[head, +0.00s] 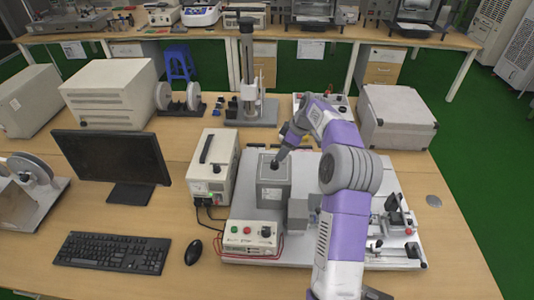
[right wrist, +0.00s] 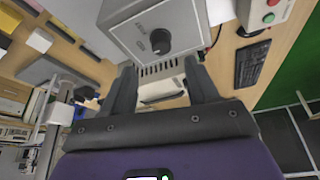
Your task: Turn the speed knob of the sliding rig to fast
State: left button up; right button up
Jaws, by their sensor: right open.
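The sliding rig (head: 400,185) is a pale base plate carrying a grey box and a slide mechanism at its right. The grey box (head: 272,190) has a black round knob (right wrist: 160,41) on its panel, with small dial marks beside it, seen clearly in the right wrist view. My right gripper (head: 281,155) is just above the box's top panel in the head view. In the right wrist view its two fingers (right wrist: 160,72) are apart, with the knob ahead of the gap and nothing held. The pointer setting is too small to read. My left gripper is out of view.
A white control box (head: 249,239) with red and green buttons and another black knob stands at the rig's front left. A cream power unit (head: 209,168) stands left of the grey box. A monitor (head: 112,163), keyboard (head: 112,252) and mouse (head: 193,252) occupy the table's left.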

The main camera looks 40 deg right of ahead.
aim_at(275, 163)
jog(key=x, duration=0.6)
jog(key=shift+s, duration=0.1)
jog(key=shift+a+f, duration=0.2)
jog(key=shift+f, duration=0.4)
jog(key=c, duration=1)
